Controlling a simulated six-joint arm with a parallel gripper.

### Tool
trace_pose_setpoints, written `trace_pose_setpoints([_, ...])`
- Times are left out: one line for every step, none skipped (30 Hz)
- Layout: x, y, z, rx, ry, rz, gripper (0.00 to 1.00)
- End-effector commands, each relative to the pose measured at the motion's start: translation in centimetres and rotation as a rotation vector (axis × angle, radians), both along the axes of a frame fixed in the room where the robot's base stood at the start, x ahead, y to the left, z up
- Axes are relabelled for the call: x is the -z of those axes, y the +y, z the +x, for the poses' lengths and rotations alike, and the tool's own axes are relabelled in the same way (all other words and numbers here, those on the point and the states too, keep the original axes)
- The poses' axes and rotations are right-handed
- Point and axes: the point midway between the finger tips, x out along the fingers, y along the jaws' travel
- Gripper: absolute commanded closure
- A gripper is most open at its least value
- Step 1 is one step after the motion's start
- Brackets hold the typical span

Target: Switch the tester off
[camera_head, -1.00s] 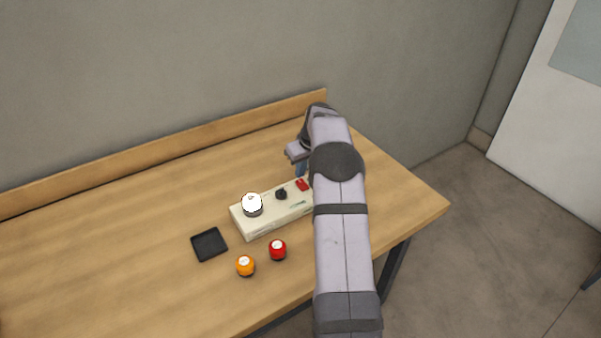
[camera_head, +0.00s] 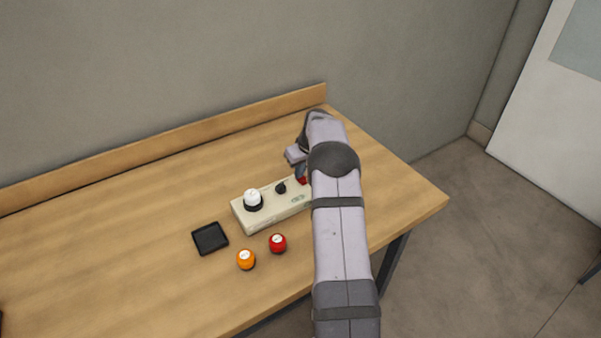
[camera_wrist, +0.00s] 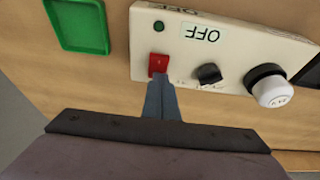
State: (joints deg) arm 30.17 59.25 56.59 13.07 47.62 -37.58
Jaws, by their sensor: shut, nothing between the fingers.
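The tester is a cream box (camera_head: 275,212) on the table, partly hidden by my arm in the head view. In the wrist view the tester (camera_wrist: 225,70) shows a red switch (camera_wrist: 158,63), a black knob (camera_wrist: 208,73), a small dark green lamp (camera_wrist: 159,26) and a label reading OFF (camera_wrist: 204,32), upside down. A white bulb (camera_head: 252,197) stands in a black socket at the tester's left end and looks unlit. My gripper (camera_wrist: 160,82) is shut and empty, its fingertips at the red switch's edge; touching or just apart, I cannot tell.
A black tray (camera_head: 210,238), an orange capped piece (camera_head: 246,259) and a red capped piece (camera_head: 278,243) lie in front of the tester. A green tray (camera_wrist: 78,25) shows beside it in the wrist view.

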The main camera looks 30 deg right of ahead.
Motion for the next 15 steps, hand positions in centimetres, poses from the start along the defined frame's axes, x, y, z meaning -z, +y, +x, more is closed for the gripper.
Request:
trace_pose_setpoints([0.2,0.1,-0.2,0.000,0.007,0.004,1.00])
trace_pose_setpoints([0.2,0.1,-0.2,0.000,0.007,0.004,1.00])
trace_pose_setpoints([0.3,0.1,-0.2,0.000,0.007,0.004,1.00])
trace_pose_setpoints([0.3,0.1,-0.2,0.000,0.008,0.004,1.00])
trace_pose_setpoints([0.3,0.1,-0.3,0.000,0.008,0.004,1.00])
trace_pose_setpoints([0.3,0.1,-0.3,-0.001,0.009,0.005,1.00])
trace_pose_setpoints([0.3,0.1,-0.4,-0.001,0.009,0.005,1.00])
trace_pose_setpoints([0.4,0.1,-0.5,-0.001,0.009,0.005,1.00])
trace_pose_setpoints([0.3,0.1,-0.6,-0.001,0.009,0.005,1.00])
trace_pose_setpoints([0.4,0.1,-0.7,-0.001,0.009,0.005,1.00])
trace_pose_setpoints([0.4,0.1,-0.9,-0.001,0.010,0.005,1.00])
trace_pose_setpoints([0.5,0.1,-1.1,-0.001,0.011,0.006,1.00])
trace_pose_setpoints([0.5,0.1,-1.2,-0.001,0.012,0.005,1.00])
trace_pose_setpoints([0.5,0.1,-1.4,-0.001,0.012,0.006,1.00])
trace_pose_setpoints([0.5,0.1,-1.5,0.000,0.013,0.006,1.00])
